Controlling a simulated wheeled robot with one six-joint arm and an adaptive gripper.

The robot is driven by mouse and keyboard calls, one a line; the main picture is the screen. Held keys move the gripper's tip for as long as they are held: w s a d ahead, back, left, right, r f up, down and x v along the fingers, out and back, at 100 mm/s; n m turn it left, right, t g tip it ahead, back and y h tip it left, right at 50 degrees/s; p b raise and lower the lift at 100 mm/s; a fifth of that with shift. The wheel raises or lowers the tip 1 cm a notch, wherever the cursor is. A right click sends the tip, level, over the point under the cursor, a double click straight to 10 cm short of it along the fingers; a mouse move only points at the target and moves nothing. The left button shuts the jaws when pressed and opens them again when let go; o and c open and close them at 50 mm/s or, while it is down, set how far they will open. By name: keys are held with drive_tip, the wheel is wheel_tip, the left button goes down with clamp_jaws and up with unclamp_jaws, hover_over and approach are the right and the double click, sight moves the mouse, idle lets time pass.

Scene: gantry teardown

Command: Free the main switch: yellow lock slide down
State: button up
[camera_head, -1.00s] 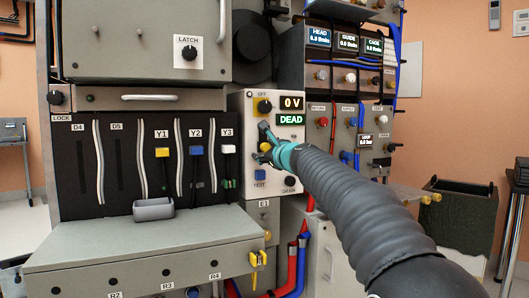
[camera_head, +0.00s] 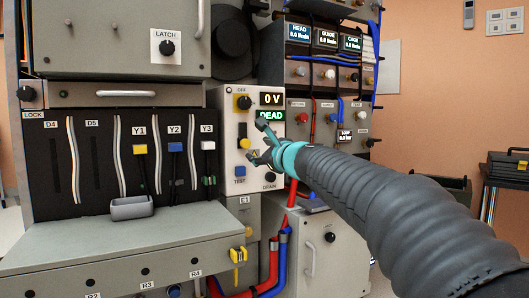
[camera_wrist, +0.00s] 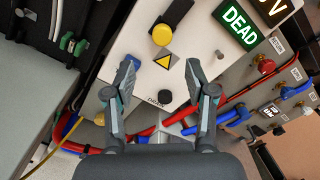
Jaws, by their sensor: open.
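The main switch panel (camera_head: 228,178) is light-coloured, with a black knob (camera_head: 243,102) on a yellow plate under the OFF label. A yellow knob (camera_head: 244,143), seemingly the lock slide, sits below it. In the wrist view the yellow knob (camera_wrist: 162,35) is at the lower-left end of a black bar or slot, beside a yellow warning triangle (camera_wrist: 164,62). My gripper (camera_head: 260,142) is open and empty, in front of the panel's right part. In the wrist view its fingertips (camera_wrist: 169,84) are apart, picture-below the yellow knob; no contact shows.
Displays on the panel read 0 V and DEAD (camera_head: 271,116). A blue TEST button (camera_head: 240,171) and black DRAIN knob (camera_head: 270,178) are low on it. Red and blue hoses (camera_head: 284,250) run below. A grey ledge (camera_head: 120,245) juts out at left.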

drive_tip(key=shift+v, duration=1)
drive_tip(key=s+d+f+n+g+h+p, duration=0.2)
drive_tip(key=s+d+f+n, duration=0.3)
drive_tip(key=s, duration=0.8)
drive_tip(key=s+d+f+n+g+h+p, duration=0.2)
drive_tip(key=s+d+f+n+g+h, duration=0.2)
drive_tip(key=s+f+n, duration=0.6)
drive_tip(key=s+d+f+n+g+h+p, duration=0.2)
drive_tip(key=s+d+f+n+g, duration=0.2)
drive_tip(key=s+f, duration=0.9)
drive_tip(key=s+d+n, duration=0.3)
drive_tip(key=d, duration=0.1)
drive_tip(key=shift+s+n+h+p, duration=0.3)
drive_tip(key=shift+s+h+p, duration=0.05)
drive_tip(key=shift+s+h, duration=0.05)
drive_tip(key=shift+c, duration=0.2)
